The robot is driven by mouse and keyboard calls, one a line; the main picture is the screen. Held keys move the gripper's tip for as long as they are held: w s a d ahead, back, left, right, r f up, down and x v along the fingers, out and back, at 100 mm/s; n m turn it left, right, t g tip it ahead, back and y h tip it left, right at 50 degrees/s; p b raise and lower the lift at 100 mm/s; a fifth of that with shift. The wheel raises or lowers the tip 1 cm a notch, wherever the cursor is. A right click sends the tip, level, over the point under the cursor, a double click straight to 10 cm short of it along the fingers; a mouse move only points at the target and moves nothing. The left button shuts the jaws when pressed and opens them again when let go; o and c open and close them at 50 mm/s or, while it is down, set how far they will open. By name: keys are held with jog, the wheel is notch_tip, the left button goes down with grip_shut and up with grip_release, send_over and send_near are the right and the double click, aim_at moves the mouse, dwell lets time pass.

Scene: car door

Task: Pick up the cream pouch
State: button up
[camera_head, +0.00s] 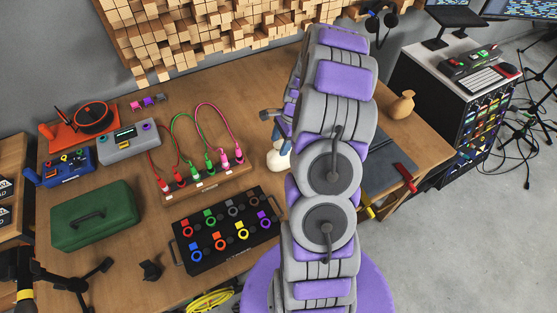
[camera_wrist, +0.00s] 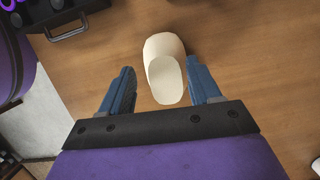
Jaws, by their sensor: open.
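The cream pouch (camera_wrist: 165,75) stands on the wooden table, pale and rounded with a flat, slanted face. In the wrist view it lies between the two blue fingers of my gripper (camera_wrist: 161,68), closer to the right finger. My gripper is open, with a clear gap at the left finger; I cannot tell whether the right finger touches the pouch. In the head view the pouch (camera_head: 278,161) shows just left of my arm, below the gripper, partly hidden by it.
A black board with coloured knobs (camera_head: 226,230) and a cable panel (camera_head: 206,184) lie left of the pouch. A green case (camera_head: 95,216) is farther left. A tan, narrow-necked vessel (camera_head: 402,106) and a dark flat panel (camera_head: 385,172) are to the right.

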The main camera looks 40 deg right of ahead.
jog(key=f, duration=0.1)
jog(key=d+f+b, duration=0.1)
jog(key=f, duration=0.2)
jog(key=shift+w+d+f, duration=0.2)
jog(key=shift+w+d, duration=0.05)
jog(key=shift+d, duration=0.05)
jog(key=shift+a+f, duration=0.1)
jog(key=shift+f, duration=0.05)
jog(key=shift+a+r, duration=0.2)
jog(key=shift+a, duration=0.5)
jog(key=shift+a+r, duration=0.1)
jog(key=shift+a, duration=0.35)
jog(key=shift+c, duration=2.1)
jog(key=shift+d, duration=0.85)
jog(key=c, duration=0.5)
grip_shut()
jog(key=shift+a, duration=0.4)
